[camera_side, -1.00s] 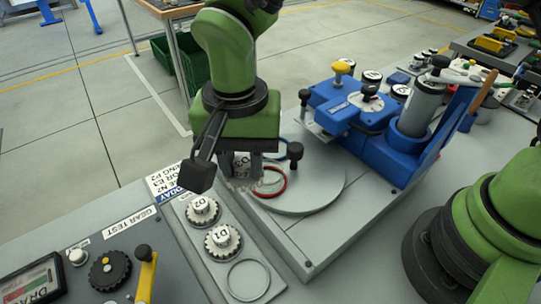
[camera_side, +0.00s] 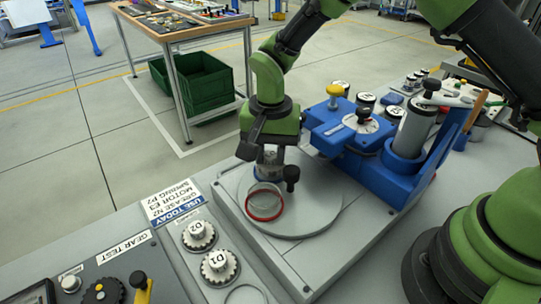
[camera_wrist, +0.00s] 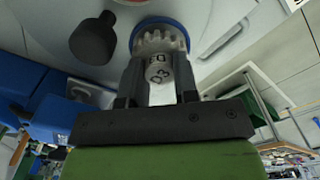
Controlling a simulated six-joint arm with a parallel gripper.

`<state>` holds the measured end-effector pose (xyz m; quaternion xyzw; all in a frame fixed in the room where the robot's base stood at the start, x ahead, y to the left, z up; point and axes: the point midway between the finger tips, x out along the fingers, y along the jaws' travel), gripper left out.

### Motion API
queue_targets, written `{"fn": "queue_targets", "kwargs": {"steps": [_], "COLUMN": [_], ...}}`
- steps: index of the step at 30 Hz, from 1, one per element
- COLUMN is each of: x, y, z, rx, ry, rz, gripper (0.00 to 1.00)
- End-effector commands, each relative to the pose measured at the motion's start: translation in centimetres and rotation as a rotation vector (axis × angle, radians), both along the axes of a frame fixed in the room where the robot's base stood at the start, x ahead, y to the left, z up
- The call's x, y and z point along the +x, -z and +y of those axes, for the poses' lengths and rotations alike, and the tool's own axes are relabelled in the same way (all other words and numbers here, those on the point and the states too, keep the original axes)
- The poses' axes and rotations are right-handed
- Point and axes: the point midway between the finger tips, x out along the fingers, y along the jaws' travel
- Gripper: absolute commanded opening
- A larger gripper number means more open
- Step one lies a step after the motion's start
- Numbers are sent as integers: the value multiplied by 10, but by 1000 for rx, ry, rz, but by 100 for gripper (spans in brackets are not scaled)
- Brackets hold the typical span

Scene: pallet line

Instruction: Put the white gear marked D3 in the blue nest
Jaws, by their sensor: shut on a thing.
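My gripper (camera_side: 268,172) is shut on the white gear (camera_wrist: 158,68), whose D3 mark shows in the wrist view (camera_wrist: 160,88). The gripper points down over the far side of the round grey plate (camera_side: 305,222). In the wrist view the rim of the blue nest (camera_wrist: 163,20) shows around the gear's toothed end. I cannot tell whether the gear is seated in it or just above.
A black knob (camera_side: 291,174) stands close right of the gripper. Gears D2 (camera_side: 198,235) and D1 (camera_side: 219,264) sit on the front panel. A blue fixture (camera_side: 350,135) stands at the right.

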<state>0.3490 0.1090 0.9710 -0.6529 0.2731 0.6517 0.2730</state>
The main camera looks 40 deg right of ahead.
Motion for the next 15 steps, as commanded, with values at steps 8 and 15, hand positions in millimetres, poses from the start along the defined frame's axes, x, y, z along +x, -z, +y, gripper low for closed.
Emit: {"fn": "queue_targets", "kwargs": {"steps": [8, 15], "x": [0, 0], "y": [11, 14], "z": [0, 0], "rx": [1, 0], "ry": [0, 0], "rz": [-1, 0], "gripper": [5, 35]}}
